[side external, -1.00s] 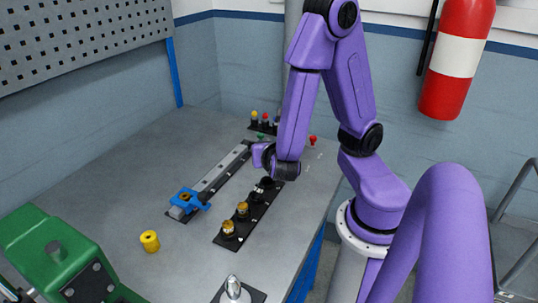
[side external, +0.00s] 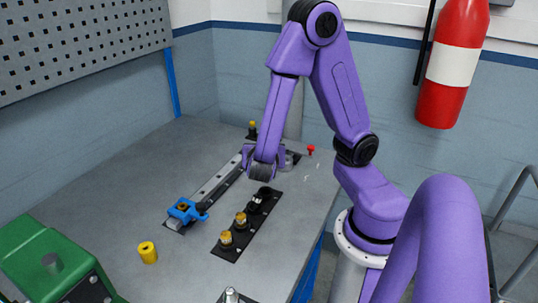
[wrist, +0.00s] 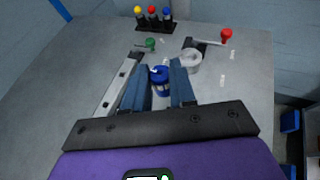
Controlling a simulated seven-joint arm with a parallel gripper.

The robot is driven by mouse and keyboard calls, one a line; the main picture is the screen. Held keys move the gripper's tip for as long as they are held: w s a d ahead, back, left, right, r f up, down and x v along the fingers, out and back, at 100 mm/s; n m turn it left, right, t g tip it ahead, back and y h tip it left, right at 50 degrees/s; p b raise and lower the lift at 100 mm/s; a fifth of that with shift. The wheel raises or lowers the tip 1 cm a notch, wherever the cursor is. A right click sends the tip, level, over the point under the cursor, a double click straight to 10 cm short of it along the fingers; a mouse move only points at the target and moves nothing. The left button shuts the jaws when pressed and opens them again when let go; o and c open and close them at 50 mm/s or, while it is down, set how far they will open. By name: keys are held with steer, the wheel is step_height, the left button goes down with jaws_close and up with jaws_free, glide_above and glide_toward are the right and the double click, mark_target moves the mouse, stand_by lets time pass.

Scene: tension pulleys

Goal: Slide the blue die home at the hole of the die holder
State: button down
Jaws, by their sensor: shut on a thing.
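The blue die (wrist: 159,84) is a small blue cylinder with a pale mark near its top. It sits between the two fingers of my gripper (wrist: 158,67), which is shut on it, in the wrist view. A light grey round body (wrist: 192,60), which looks like the die holder, stands just beyond and right of the fingers. The holder's hole is not clear. In the side view my gripper (side external: 263,168) hangs above the table, left of the grey body (side external: 291,159), and the die cannot be made out.
A rack (wrist: 153,27) with yellow, red and blue-topped pieces stands at the back. A rail with a blue clamp (side external: 184,210) lies left of a black strip (side external: 233,246) of brass and dark pieces. A yellow ring (side external: 147,252) lies in front.

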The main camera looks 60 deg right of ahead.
steer(key=w+d+m+g+y, duration=0.1)
steer(key=d+m+g, duration=1)
steer(key=d+g, duration=0.2)
steer(key=shift+w+a+f, duration=0.1)
steer(key=shift+w+f, duration=0.05)
steer(key=shift+f, duration=3.15)
steer(key=shift+f, duration=0.4)
steer(key=shift+f, duration=0.9)
steer(key=shift+f, duration=0.1)
steer(key=c, duration=0.8)
jaws_free()
steer(key=shift+c, duration=0.2)
